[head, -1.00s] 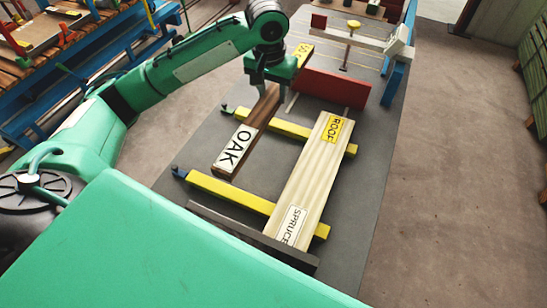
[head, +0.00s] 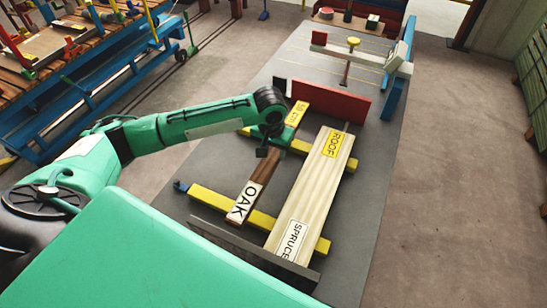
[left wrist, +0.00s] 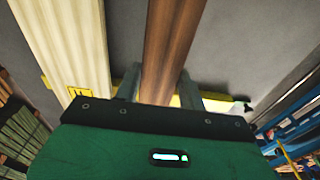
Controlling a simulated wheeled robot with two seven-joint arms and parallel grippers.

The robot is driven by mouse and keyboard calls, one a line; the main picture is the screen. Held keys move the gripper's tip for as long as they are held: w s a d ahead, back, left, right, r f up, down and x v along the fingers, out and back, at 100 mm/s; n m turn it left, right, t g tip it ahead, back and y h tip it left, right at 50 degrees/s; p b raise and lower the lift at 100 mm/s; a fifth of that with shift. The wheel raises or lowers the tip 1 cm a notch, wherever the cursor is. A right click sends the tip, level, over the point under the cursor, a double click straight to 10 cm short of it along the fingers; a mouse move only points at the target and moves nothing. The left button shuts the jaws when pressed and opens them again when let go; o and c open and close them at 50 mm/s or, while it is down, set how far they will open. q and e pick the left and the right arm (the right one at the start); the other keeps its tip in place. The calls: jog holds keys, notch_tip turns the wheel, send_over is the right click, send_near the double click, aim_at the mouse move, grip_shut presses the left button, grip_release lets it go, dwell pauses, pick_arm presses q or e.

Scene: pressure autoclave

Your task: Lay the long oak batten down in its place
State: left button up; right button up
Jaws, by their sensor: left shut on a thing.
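The long brown oak batten (head: 265,168) carries a white OAK label at its near end and a yellow label at its far end. My left gripper (head: 268,146) is shut around its middle. In the left wrist view the batten (left wrist: 172,45) runs between the two fingers of the gripper (left wrist: 160,88). The batten's near end is over the near yellow bar (head: 212,199); I cannot tell whether it touches. It lies to the left of the pale spruce board (head: 312,190), roughly parallel, with a gap between. My right gripper is not in view.
The spruce board lies across both yellow bars, near and far (head: 312,148). A dark fence (head: 255,254) stands along the near side. A red panel (head: 330,97) stands behind the board. A blue-framed wooden bench (head: 75,85) is at the left. Grey table surface is bare to the right.

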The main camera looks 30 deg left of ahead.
aim_at(273, 153)
pick_arm(q)
jog(key=shift+f, duration=2.05)
jog(key=shift+f+p, duration=0.1)
jog(key=shift+p, duration=0.2)
jog(key=shift+f, duration=0.25)
jog(key=o, duration=1.3)
jog(key=shift+f, duration=0.1)
jog(key=shift+r, duration=0.4)
jog(key=r, duration=0.4)
jog(key=s+r+b, duration=0.1)
jog(key=r, duration=0.3)
jog(key=r+b, duration=0.1)
jog(key=r, duration=0.3)
jog(key=shift+s, duration=0.25)
